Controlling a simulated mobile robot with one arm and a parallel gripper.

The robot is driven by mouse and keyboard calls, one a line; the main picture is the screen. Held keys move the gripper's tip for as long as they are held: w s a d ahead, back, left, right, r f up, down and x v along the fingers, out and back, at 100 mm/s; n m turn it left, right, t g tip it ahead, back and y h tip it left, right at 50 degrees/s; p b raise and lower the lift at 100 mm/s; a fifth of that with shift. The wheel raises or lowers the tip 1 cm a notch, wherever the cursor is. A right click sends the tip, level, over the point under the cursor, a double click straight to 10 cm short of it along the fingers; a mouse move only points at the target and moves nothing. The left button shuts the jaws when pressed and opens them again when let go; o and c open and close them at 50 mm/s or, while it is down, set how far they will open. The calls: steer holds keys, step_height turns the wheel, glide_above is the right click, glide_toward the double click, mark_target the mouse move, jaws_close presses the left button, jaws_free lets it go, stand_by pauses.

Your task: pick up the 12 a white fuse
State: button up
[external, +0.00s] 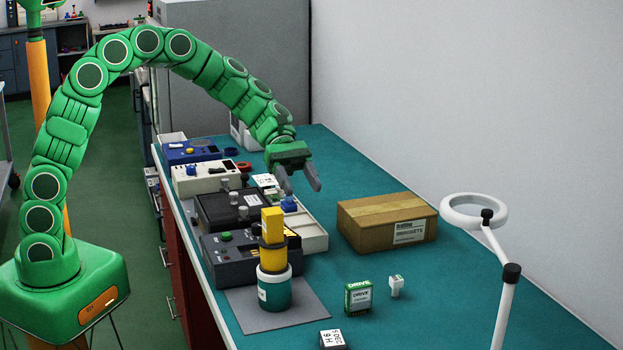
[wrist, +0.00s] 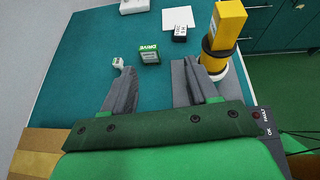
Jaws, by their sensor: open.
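A small white block (external: 396,285) with a faint label stands on the teal bench right of a green DRIVE box (external: 358,297). It looks like a fuse, but its rating is too small to read. It also shows in the wrist view (wrist: 118,63), just beyond my left finger's tip, left of the DRIVE box. My gripper (external: 301,188) is open and empty, raised above the bench near the long tray and well away from the white block. In the wrist view its fingers (wrist: 159,70) are spread wide with nothing between them.
A yellow-and-black piece on a teal-and-white base (external: 274,290) stands tall on a grey mat (external: 240,300). A cardboard box (external: 385,235) lies right of my gripper. A ring lamp (external: 508,275) rises at the right. Instruments and a tray (external: 314,242) line the left edge.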

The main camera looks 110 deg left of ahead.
steer(key=w+a+f, duration=0.2)
steer(key=w+f, duration=0.1)
steer(key=w, duration=0.3)
steer(key=w+a+f, duration=0.2)
steer(key=w, duration=0.4)
steer(key=m+g, duration=0.1)
glide_above(395, 277)
steer(key=s+a, duration=0.2)
step_height(395, 277, down, 5)
steer(key=f, duration=0.6)
steer(key=shift+w+d+f, duration=0.2)
steer(key=shift+f, duration=0.05)
steer(key=shift+x, duration=2.55)
steer(key=c, duration=1.1)
